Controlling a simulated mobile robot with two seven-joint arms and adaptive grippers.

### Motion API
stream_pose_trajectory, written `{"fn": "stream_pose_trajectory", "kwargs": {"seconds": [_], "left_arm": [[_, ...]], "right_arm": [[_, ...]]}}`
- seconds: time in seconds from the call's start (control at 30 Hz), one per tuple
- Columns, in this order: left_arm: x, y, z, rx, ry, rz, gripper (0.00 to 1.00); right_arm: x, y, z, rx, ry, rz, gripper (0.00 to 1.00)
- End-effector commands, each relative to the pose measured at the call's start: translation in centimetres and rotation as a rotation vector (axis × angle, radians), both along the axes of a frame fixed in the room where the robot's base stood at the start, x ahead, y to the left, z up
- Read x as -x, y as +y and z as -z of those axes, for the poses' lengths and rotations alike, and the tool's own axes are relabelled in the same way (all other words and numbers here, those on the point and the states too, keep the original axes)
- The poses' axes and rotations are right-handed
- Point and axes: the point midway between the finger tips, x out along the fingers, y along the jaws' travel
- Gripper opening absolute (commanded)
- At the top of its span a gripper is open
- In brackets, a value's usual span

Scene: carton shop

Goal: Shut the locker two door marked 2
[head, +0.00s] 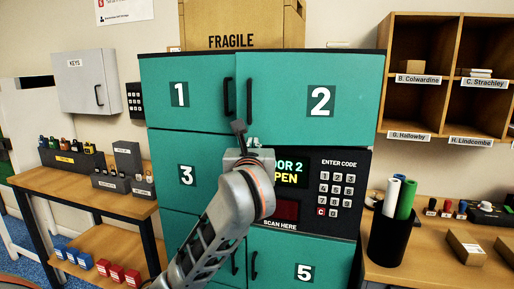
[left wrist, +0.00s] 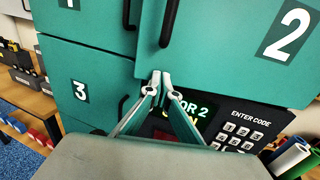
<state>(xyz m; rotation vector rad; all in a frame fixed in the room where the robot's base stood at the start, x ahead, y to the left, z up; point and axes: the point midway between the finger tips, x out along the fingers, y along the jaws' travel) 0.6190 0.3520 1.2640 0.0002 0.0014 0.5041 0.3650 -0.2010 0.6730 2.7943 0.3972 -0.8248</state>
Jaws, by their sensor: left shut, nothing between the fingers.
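The locker two door (head: 289,112) is the teal upper right door with a white 2 and a dark handle (head: 249,99) near its left edge. It looks nearly flush with door 1 and may stand slightly ajar. It also shows in the left wrist view (left wrist: 236,50). My left gripper (head: 240,128) is in front of the locker, by the lower left corner of door 2, below its handle. In the left wrist view its fingers (left wrist: 160,78) are together and empty. I cannot tell whether they touch the door. My right gripper is not in view.
A keypad panel (head: 343,160) sits below door 2; its partly hidden display (head: 290,173) reads "OR 2" and "PEN". Door 1 (head: 205,90) and door 3 (head: 187,200) are on the left. A carton (head: 280,22) stands on top. Benches flank the locker, the right one holding a black tube holder (head: 390,240).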

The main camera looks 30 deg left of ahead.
Motion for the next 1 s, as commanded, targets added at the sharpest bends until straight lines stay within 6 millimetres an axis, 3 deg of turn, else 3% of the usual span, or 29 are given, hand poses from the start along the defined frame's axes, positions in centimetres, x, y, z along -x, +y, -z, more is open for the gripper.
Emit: {"fn": "stream_pose_trajectory", "kwargs": {"seconds": [0.4, 0.8, 1.0], "left_arm": [[-0.4, 0.3, 0.1, 0.000, 0.000, -0.001, 0.00], [-7.7, 3.9, 0.3, 0.001, 0.003, -0.001, 0.00], [-8.7, 4.3, -0.1, 0.000, -0.001, -0.001, 0.00]], "right_arm": [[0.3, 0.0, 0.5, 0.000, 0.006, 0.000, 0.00], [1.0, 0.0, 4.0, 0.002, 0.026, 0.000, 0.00], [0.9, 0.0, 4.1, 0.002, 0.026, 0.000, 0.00]]}}
